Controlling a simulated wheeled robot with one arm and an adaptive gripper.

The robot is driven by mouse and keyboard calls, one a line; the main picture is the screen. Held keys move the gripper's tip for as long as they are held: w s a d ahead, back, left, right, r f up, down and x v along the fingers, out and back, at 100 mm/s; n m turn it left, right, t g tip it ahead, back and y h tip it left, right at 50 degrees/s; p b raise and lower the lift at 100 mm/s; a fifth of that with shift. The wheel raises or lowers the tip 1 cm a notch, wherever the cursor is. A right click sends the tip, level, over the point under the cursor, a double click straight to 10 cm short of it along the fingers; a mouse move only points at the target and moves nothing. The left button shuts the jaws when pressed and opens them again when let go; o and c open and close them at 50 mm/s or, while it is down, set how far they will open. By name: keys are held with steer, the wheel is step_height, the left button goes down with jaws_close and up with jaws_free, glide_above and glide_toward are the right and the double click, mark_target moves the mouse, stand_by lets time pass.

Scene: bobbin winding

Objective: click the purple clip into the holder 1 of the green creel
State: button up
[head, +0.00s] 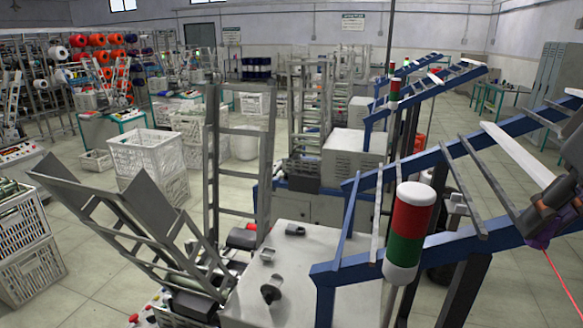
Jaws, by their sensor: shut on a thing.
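Only a little of the clip shows below the fingers; the rest is hidden. A thin red line runs from it down to the right, out of the frame. I cannot make out a green creel or its holder 1 in this view.
The blue sloped rack (330,274) stands close by, with a red, white and green signal lamp (409,235) in front. A grey machine (285,262) with a tilted metal frame is at the lower middle. White crates (150,162) stand left. Racks of coloured spools (95,40) are far left.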

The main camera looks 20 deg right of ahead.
steer(key=b, duration=0.1)
glide_toward(454, 197)
step_height(454, 197, down, 3)
steer(key=shift+w+d+r+p, duration=0.1)
steer(key=shift+w+d+p, duration=0.15)
steer(key=shift+w, duration=0.4)
steer(key=shift+w+d+r+p, duration=0.1)
steer(key=shift+w+p, duration=0.25)
steer(key=shift+w, duration=0.25)
steer(key=shift+s+a+f, duration=0.1)
steer(key=shift+s+f, duration=0.1)
steer(key=shift+f, duration=0.35)
steer(key=shift+w+f+p, duration=0.1)
steer(key=shift+f+p, duration=0.5)
steer(key=shift+f, duration=0.05)
jaws_close()
steer(key=shift+f, duration=0.4)
steer(key=o, duration=0.9)
jaws_free()
steer(key=shift+f, duration=0.1)
